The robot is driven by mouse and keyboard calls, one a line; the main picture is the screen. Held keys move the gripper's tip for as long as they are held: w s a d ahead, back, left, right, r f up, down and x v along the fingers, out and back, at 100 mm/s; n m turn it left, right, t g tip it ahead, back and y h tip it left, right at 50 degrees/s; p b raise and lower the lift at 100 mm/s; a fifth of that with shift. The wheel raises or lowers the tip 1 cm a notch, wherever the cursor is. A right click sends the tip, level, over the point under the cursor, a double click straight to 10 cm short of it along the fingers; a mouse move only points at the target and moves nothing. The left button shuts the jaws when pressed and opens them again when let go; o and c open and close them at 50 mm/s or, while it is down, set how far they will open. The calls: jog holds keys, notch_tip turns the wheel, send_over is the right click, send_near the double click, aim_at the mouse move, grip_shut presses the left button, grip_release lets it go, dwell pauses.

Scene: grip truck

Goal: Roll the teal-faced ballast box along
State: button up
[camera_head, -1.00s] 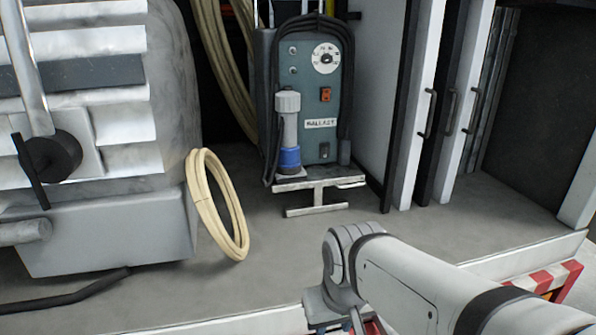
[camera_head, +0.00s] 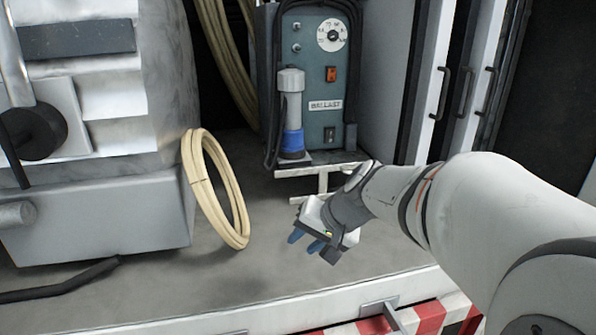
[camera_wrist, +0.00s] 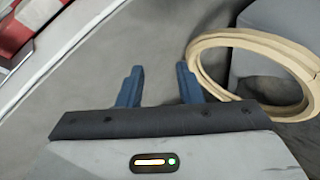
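The ballast box (camera_head: 332,75) stands upright at the back of the truck bed in the head view. It has a teal face with a dial, an orange switch and a BALLAST label. A grey and blue connector (camera_head: 291,115) is at its front left, and a pale metal T-shaped frame (camera_head: 323,182) is at its foot, partly hidden by my arm. My gripper (camera_head: 306,243) is in front of the box, over the bed, pointing down. In the wrist view its two blue fingers (camera_wrist: 158,84) are apart with nothing between them.
A coiled cream cable (camera_head: 240,205) leans by the large grey machine (camera_head: 105,220) at left; the coil also shows in the wrist view (camera_wrist: 285,43). White cabinet doors (camera_head: 430,80) with handles are at right. The bed's front edge (camera_head: 280,312) is below. The grey floor between is clear.

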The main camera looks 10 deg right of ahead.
jog(key=w+d+f+m+t+b, duration=0.1)
jog(key=w+d+m+t+b, duration=0.3)
jog(key=w, duration=0.6)
jog(key=w+d+f+m+t+h+b, duration=0.1)
jog(key=w+d+m+t+h+b, duration=0.15)
jog(key=w+d+m, duration=0.6)
jog(key=w+d+m+t+h+b, duration=0.15)
jog(key=w+d+t, duration=0.35)
jog(key=d, duration=0.8)
jog(key=w+f+g, duration=0.1)
jog(key=w, duration=0.6)
jog(key=shift+w+f+n+h, duration=0.3)
jog(key=shift+f+n, duration=0.1)
jog(key=shift+g, duration=0.25)
grip_shut()
